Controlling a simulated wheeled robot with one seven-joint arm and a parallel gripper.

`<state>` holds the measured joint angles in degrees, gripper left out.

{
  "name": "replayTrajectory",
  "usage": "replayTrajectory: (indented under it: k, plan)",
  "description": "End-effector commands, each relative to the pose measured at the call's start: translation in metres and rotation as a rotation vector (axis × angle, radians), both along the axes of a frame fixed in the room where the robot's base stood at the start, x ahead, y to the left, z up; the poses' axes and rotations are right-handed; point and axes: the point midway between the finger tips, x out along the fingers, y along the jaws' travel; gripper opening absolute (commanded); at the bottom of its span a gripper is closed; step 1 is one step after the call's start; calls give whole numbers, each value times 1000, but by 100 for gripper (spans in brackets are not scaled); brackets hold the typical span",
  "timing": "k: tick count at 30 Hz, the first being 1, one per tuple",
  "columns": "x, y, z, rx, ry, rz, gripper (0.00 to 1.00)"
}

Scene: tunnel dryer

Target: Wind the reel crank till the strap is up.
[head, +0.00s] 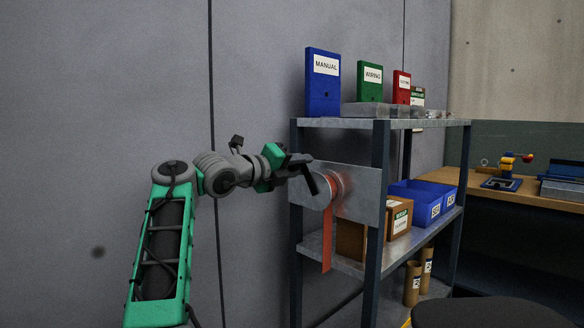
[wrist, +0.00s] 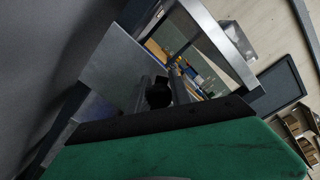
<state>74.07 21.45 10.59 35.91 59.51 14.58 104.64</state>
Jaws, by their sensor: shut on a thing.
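The reel (head: 341,187) is mounted on a grey metal plate (head: 368,190) at the near end of the shelf unit. An orange-red strap (head: 327,245) hangs from the reel past the lower shelf, its end free. My gripper (head: 304,164) reaches in from the left and is shut on the dark crank handle (head: 312,183) in front of the reel. In the wrist view a dark round part (wrist: 158,95), which looks like the crank grip, shows just beyond my gripper's body, with the plate (wrist: 112,68) behind it. The fingertips' hold is mostly hidden.
The shelf unit (head: 376,235) carries blue, green and red binders (head: 323,90) on top. A cardboard box (head: 398,217), blue bins (head: 424,202) and cardboard tubes (head: 412,284) stand lower. A grey wall is behind my arm. A wooden bench (head: 530,192) stands at right.

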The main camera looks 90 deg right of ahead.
Motion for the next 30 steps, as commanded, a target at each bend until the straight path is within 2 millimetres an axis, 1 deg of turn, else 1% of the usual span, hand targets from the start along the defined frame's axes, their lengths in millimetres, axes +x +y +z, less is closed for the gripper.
replayTrajectory:
  k: [1, 7, 8, 15, 23, 26, 30]
  plan:
    - [-3, 2, 1, -2, -1, -6, 0]
    - [-3, 2, 1, 0, 0, -7, 0]
    - [-3, 2, 1, 0, 0, -7, 27]
    - [1, 1, 0, 1, 0, -1, 46]
    - [4, 2, 0, 2, 1, 3, 46]
    - [12, 10, 0, 1, 0, 5, 46]
    - [31, 33, 2, 0, -1, 6, 46]
